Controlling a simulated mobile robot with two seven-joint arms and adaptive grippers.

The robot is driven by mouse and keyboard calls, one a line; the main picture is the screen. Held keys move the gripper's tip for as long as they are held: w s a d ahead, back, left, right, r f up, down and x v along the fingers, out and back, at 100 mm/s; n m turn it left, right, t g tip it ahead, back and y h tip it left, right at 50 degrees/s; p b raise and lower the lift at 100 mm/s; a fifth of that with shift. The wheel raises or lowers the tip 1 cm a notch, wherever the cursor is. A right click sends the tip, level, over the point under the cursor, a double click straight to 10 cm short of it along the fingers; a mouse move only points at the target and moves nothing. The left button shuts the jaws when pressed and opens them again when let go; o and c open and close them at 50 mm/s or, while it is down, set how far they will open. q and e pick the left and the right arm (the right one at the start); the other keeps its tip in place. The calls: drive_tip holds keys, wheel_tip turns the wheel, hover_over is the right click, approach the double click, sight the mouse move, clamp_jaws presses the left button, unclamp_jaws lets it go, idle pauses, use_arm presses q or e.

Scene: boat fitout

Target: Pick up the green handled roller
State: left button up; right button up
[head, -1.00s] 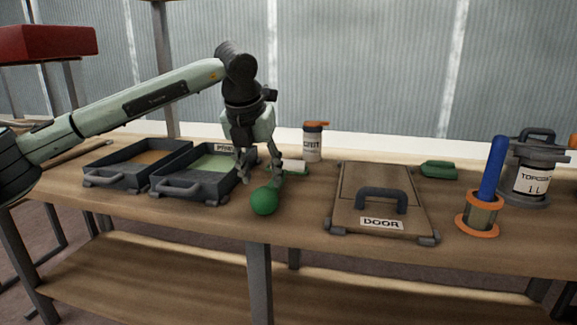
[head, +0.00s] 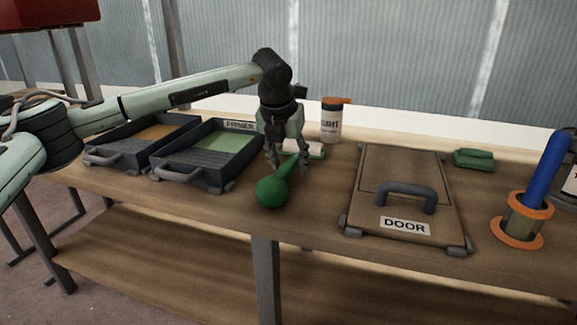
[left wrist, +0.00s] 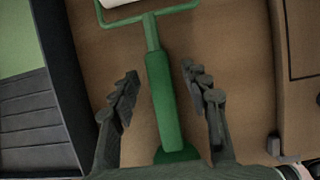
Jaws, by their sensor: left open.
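The green handled roller (head: 277,187) lies on the workbench between the primer tray and the door panel, its round green handle end toward the front edge. Its white roller sleeve (head: 309,150) points to the back. My left gripper (head: 289,168) is open, pointing down over the roller's handle. In the left wrist view the green handle (left wrist: 161,95) runs between the two open fingers of my left gripper (left wrist: 157,88), with a gap on each side. The handle's lower end is partly hidden by the gripper. My right gripper is not in view.
A primer tray (head: 199,172) with green paint and a tray with orange paint (head: 122,156) stand left. A DOOR panel (head: 385,218) lies right. A white bottle with an orange cap (head: 330,124) stands behind. A blue-handled tool (head: 545,178) and green cloth (head: 474,158) are farther right.

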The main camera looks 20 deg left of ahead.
use_arm(q)
drive_tip(key=shift+w+f, duration=0.1)
drive_tip(key=shift+f, duration=0.15)
drive_tip(key=shift+c, duration=0.6)
clamp_jaws()
drive_tip(key=shift+r, duration=0.15)
